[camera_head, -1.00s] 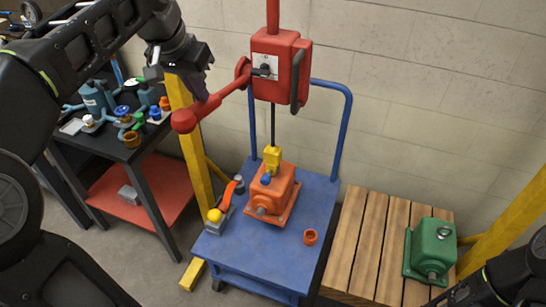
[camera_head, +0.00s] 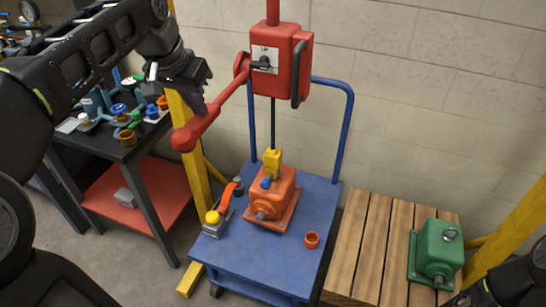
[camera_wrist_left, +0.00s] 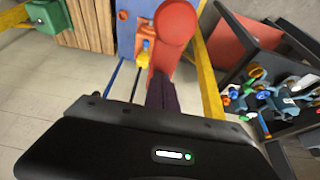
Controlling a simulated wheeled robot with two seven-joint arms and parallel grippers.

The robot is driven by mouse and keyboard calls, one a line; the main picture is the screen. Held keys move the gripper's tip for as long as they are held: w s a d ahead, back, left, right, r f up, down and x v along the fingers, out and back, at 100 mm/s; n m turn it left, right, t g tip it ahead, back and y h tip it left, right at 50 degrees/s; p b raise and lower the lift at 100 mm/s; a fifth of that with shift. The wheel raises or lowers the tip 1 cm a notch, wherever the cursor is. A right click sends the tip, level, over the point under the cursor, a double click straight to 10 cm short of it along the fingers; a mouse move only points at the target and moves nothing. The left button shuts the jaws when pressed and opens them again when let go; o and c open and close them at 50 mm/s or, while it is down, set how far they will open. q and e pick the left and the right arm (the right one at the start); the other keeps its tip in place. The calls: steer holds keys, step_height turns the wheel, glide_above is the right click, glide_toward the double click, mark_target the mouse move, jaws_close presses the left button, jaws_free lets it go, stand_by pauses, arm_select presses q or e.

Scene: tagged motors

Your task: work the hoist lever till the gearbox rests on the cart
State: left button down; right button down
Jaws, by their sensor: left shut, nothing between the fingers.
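The red hoist box (camera_head: 287,62) hangs at top centre. Its red lever (camera_head: 208,122) slopes down-left to a round end; the lever also shows in the left wrist view (camera_wrist_left: 174,24). My left gripper (camera_head: 198,104) is shut and empty, with its fingertips against or just beside the lever; contact is unclear. The orange gearbox (camera_head: 279,205) is at the middle of the blue cart (camera_head: 300,270), under a yellow hook block (camera_head: 272,158) on the hoist's dark line. I cannot tell whether its base touches the deck.
A device with an orange handle and yellow knob (camera_head: 213,216) and an orange cup (camera_head: 312,240) stand on the cart. A dark bench with valves (camera_head: 128,115) is at left. A green gearbox (camera_head: 437,250) sits on a wooden pallet (camera_head: 375,245) at right. Yellow posts flank the area.

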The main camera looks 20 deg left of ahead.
arm_select(q)
steer(key=shift+f, duration=0.1)
steer(key=shift+f+b, duration=2.2)
steer(key=shift+f, duration=0.65)
steer(key=b+x, duration=0.2)
steer(key=x, duration=0.2)
steer(key=shift+s, duration=0.2)
step_height(320, 180, up, 17)
steer(key=p, duration=1.5)
glide_above(197, 120)
steer(key=w, duration=0.2)
